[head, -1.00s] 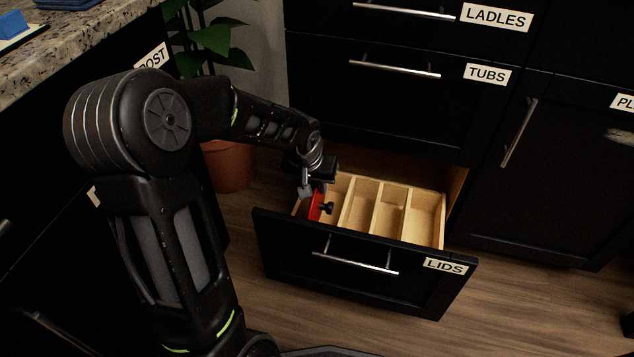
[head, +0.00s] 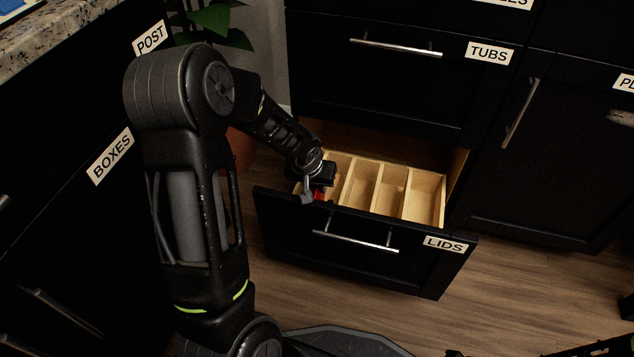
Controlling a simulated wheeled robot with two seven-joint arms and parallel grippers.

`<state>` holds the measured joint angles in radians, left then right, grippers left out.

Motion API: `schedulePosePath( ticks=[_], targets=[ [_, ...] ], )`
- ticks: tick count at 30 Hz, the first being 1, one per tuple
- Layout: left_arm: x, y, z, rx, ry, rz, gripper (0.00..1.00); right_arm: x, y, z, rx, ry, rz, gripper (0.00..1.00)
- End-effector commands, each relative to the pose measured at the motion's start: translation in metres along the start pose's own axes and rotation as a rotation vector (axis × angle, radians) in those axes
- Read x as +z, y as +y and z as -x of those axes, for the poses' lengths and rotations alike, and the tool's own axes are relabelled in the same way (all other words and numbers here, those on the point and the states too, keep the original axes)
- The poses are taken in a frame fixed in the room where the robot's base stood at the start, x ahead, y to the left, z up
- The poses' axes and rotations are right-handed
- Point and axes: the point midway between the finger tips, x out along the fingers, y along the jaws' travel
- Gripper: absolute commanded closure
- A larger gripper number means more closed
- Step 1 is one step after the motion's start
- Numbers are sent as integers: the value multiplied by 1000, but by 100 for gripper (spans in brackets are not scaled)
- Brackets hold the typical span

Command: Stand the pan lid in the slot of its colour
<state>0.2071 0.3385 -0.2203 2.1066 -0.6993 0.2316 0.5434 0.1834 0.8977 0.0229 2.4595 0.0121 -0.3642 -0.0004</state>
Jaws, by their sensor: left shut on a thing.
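The pan lid (head: 319,196) is red, and only a small piece of it shows at the left end of the open drawer. Most of it is hidden by my left gripper and the drawer front. My left gripper (head: 314,191) is shut on the lid, low over the leftmost part of the drawer. The LIDS drawer (head: 353,247) is pulled out and has pale wooden dividers that form several slots (head: 424,196). The slots to the right of the gripper look empty. I cannot make out slot colours, or whether the lid touches the drawer floor.
The closed TUBS drawer (head: 400,85) is above the open one. A closed cabinet door (head: 520,170) is at the right. A plant pot (head: 241,148) stands behind my left arm. A stone counter (head: 50,45) is at upper left. Wooden floor (head: 510,285) is clear at front right.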

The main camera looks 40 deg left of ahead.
Motion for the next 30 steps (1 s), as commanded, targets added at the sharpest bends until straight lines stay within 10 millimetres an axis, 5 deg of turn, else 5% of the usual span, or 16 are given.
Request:
schedulePosePath(
  ticks=[1,12,13,21,30],
  targets=[
    [17,0,-13,1,-28,-2,100,0,1,-3,0,0,0,64],
    [20,-4,-18,-2,-28,0,100,0,2,-6,0,0,0,64],
    [20,-4,-19,-2,-29,1,84,0,2,-7,0,0,0,64],
    [21,-5,-20,-3,-29,0,62,0,3,-8,0,0,0,64],
    [20,-5,-19,-3,-28,-2,61,1,3,-7,0,0,0,64]
  ],
)
